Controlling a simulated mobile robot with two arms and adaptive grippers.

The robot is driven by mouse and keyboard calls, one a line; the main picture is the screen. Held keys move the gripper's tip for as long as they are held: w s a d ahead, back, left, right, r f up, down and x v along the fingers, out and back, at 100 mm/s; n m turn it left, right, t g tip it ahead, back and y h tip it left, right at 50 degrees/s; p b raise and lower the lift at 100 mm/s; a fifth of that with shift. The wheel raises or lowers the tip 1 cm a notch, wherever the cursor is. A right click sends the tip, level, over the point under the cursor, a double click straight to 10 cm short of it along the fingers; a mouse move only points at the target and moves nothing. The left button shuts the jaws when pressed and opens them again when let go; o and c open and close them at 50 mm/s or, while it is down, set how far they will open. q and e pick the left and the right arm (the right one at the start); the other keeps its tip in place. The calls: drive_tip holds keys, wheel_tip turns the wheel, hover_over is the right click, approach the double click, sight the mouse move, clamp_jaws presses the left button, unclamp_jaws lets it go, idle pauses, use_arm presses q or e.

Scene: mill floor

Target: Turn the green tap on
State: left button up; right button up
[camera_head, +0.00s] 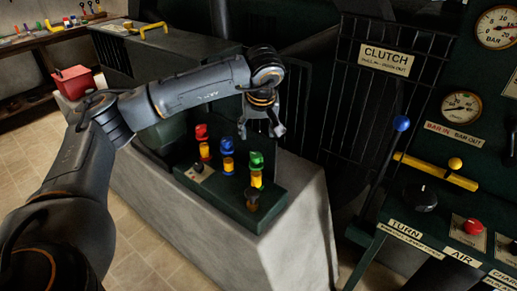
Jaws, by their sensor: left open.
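The green tap (256,159) has a green top on a yellow body. It stands at the right end of a row of three taps on a dark green panel box (277,200). The blue tap (227,146) is in the middle and the red tap (202,133) is at the left. My left gripper (261,129) points down, open and empty, above and apart from the green tap. I cannot tell from this view whether the tap is on or off. My right gripper is not in view.
The panel sits on a grey stone block (290,247). A small brown cup-like part (252,200) is just below the green tap. To the right stand a blue-knobbed lever (401,124), a yellow bar (436,172) and a control desk with a red knob (473,226). A red box (73,81) is at the left.

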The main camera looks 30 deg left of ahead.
sight(256, 155)
use_arm(q)
drive_tip(key=p+x, duration=0.1)
drive_tip(key=x, duration=1)
drive_tip(key=shift+w+f+p, duration=0.1)
drive_tip(key=shift+f+p, duration=0.05)
drive_tip(key=shift+p, duration=0.25)
drive_tip(key=shift+w+a+f, duration=0.15)
drive_tip(key=shift+w+f, duration=0.05)
drive_tip(key=shift+f, duration=0.45)
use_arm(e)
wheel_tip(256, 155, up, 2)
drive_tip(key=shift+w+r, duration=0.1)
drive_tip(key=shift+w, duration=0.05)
use_arm(q)
drive_tip(key=c, duration=1.2)
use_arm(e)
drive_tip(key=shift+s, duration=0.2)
